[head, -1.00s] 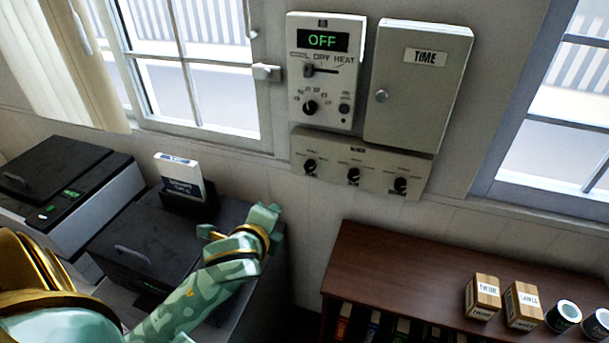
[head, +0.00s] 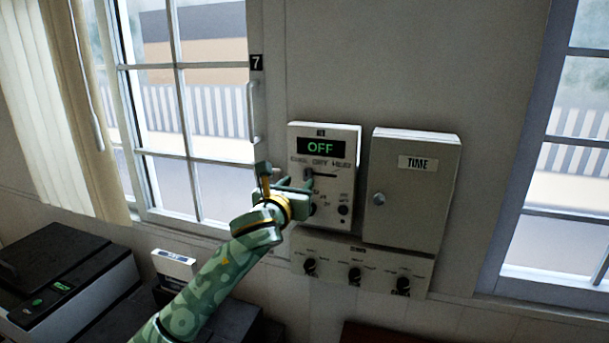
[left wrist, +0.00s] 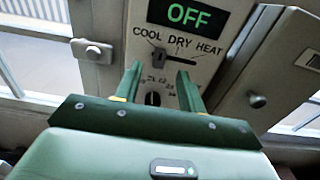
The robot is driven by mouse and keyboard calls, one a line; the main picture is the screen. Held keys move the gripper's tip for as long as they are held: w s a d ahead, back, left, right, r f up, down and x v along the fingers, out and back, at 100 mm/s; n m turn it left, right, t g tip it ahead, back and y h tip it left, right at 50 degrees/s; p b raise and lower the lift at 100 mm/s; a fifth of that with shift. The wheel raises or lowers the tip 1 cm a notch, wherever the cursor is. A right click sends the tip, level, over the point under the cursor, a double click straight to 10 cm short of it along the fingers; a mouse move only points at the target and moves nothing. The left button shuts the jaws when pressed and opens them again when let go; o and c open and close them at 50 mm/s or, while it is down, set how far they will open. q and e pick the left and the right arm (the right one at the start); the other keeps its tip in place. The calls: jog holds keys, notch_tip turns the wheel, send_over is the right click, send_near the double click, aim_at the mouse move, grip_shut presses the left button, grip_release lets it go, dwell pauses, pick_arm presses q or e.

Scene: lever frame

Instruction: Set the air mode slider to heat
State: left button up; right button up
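The control panel (head: 349,160) on the wall has a display reading OFF. Its air mode slider (head: 307,174) sits at the left end of a horizontal slot, under COOL; DRY and HEAT are to the right. In the left wrist view the slider (left wrist: 158,57) shows as a dark knob, just beyond and between the fingertips. My left gripper (head: 309,194) is in front of the panel's left side. In the left wrist view its two fingers (left wrist: 160,72) are apart with nothing held. Contact with the knob cannot be told. My right gripper is out of view.
A rotary dial (left wrist: 152,99) lies below the slider. A box marked TIME (head: 411,195) is right of the panel, and a row of knobs (head: 355,273) is below. A window with a handle (head: 254,112) is to the left.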

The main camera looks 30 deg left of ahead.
aim_at(306, 174)
pick_arm(q)
jog(key=x, duration=0.5)
jog(key=shift+w, duration=0.45)
grip_shut()
jog(key=d+p, duration=0.1)
jog(key=d, duration=0.2)
jog(key=w+d+p, duration=0.1)
jog(key=d+p, duration=0.1)
jog(key=shift+w+d+r+p, duration=0.1)
jog(key=shift+w+d+p, duration=0.05)
jog(key=shift+d+p, duration=0.2)
jog(key=shift+a, duration=0.1)
grip_release()
jog(key=shift+d, duration=0.25)
